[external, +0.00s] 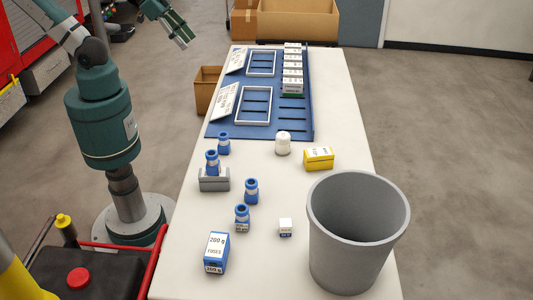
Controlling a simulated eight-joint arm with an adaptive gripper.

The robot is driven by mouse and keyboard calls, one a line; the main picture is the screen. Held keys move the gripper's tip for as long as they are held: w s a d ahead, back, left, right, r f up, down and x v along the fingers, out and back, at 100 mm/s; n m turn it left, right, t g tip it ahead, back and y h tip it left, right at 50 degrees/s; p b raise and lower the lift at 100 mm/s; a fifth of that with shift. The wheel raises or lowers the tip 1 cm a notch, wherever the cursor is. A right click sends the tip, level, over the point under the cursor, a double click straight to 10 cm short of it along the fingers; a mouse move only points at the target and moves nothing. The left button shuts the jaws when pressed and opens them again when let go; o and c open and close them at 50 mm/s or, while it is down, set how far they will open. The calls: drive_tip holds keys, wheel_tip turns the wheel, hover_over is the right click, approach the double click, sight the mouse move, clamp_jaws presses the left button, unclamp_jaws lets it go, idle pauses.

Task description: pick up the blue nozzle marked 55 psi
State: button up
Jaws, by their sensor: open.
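Several blue nozzles with pale bands stand upright on the table: one (223,143) at the left edge, one (211,162) on a grey block, one (251,190) nearer the middle, and one (242,217) in front of it. The front one has a small white label at its base. The markings are too small to read, so I cannot tell which nozzle says 55 psi. My gripper (184,40) is open and empty. It is raised at the top of the picture, left of the table's far end and well away from the nozzles.
A large grey bin (357,235) stands at the right front. A blue rack (300,118) with white frames and boxes fills the far half. A yellow box (319,157), white jar (283,145), small white block (285,226) and blue 200 g box (215,252) stand around.

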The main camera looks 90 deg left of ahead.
drive_tip(key=shift+w+f, duration=0.1)
drive_tip(key=m+g+b, duration=0.7)
drive_tip(key=m, duration=1.1)
approach(223, 134)
wheel_tip(223, 134, down, 6)
drive_tip(key=shift+f, duration=0.1)
drive_tip(key=shift+w+d+f+m, duration=0.15)
drive_tip(key=shift+f+m, duration=0.15)
drive_tip(key=shift+f, duration=0.15)
drive_tip(key=shift+f+b, duration=0.55)
drive_tip(key=shift+f, duration=0.75)
drive_tip(key=shift+f+b, duration=0.85)
drive_tip(key=shift+f, duration=1.75)
